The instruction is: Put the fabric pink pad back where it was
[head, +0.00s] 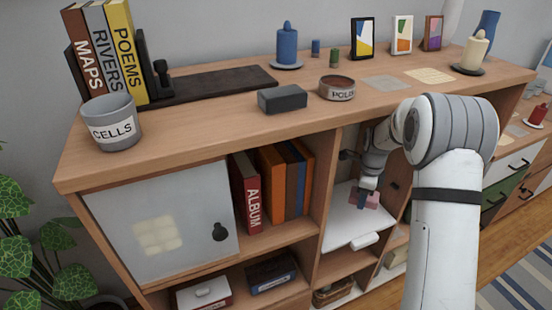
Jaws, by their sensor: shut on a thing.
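The pink pad (373,200) is inside an open compartment of the wooden sideboard, just above or on a white surface (343,232); I cannot tell whether it touches. My gripper (363,198) reaches into this compartment from the right and points down. It is shut on the pad, and its fingers cover part of it. A grey square pad (383,83) and a beige pad (429,76) lie flat on the sideboard top.
The compartment's side walls stand close around my wrist. A white handle (364,241) sticks out in front of the white surface. Albums (246,192) fill the compartment to the left.

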